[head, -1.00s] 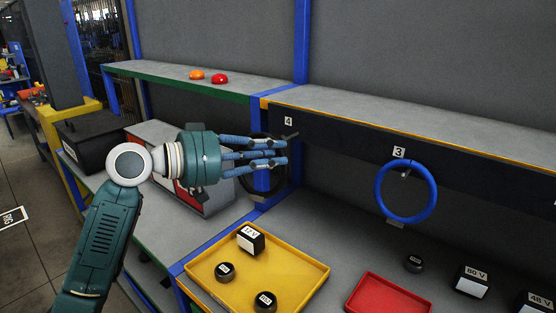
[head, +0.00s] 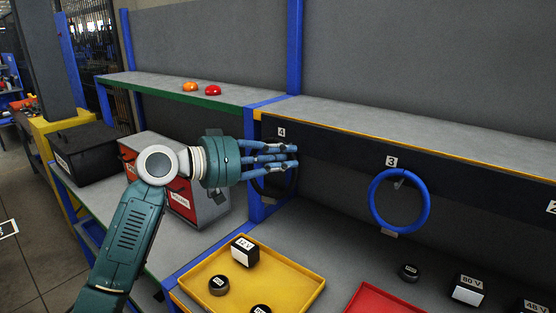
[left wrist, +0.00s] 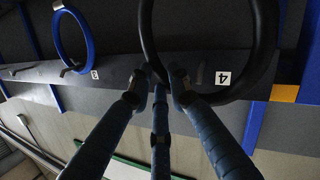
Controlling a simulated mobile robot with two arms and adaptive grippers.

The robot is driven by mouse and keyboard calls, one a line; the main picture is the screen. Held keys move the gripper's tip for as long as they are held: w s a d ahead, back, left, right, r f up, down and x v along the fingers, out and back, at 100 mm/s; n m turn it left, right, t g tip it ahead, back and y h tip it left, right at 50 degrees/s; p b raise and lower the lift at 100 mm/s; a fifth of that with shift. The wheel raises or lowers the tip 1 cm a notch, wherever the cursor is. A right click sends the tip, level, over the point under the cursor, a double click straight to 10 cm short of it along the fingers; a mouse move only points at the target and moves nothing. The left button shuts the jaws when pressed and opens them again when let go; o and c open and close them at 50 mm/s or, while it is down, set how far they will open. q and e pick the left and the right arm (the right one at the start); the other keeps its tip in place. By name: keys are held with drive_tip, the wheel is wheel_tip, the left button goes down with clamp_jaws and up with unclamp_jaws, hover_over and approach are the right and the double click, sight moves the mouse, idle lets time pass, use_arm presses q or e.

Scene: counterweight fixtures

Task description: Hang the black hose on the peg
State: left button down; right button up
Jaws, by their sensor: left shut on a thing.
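My left gripper (head: 292,158) is shut on the black hose (left wrist: 272,42), a ring that fills the upper right of the left wrist view. The fingertips, also in the left wrist view (left wrist: 164,84), close on one side of the ring. In the head view the fingers and hand hide most of the hose. The gripper is just under label 4 (head: 281,132) on the dark panel. The peg at label 4 is not clearly visible behind the fingers, so I cannot tell whether the hose is around it. My right gripper is not in view.
A blue hose (head: 427,206) hangs on the peg at label 3 (head: 391,161), right of my gripper. Below are a yellow tray (head: 300,288) and a red tray (head: 385,298). A blue post (head: 256,190) stands close behind the hand. Weights sit at lower right.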

use_arm(q)
drive_tip(key=shift+w+d+f+b, duration=0.1)
drive_tip(key=shift+w+d+f, duration=0.15)
drive_tip(key=shift+w+d, duration=0.3)
drive_tip(key=shift+w+d+f+b, duration=0.1)
drive_tip(key=shift+w+d+f, duration=0.25)
drive_tip(key=shift+w, duration=0.4)
drive_tip(key=shift+w+d+f+b, duration=0.1)
drive_tip(key=shift+w+d+f, duration=0.05)
drive_tip(key=shift+w+d, duration=0.45)
drive_tip(key=shift+a, duration=0.1)
drive_tip(key=c, duration=1.5)
unclamp_jaws()
drive_tip(key=shift+c, duration=0.2)
drive_tip(key=shift+f, duration=0.1)
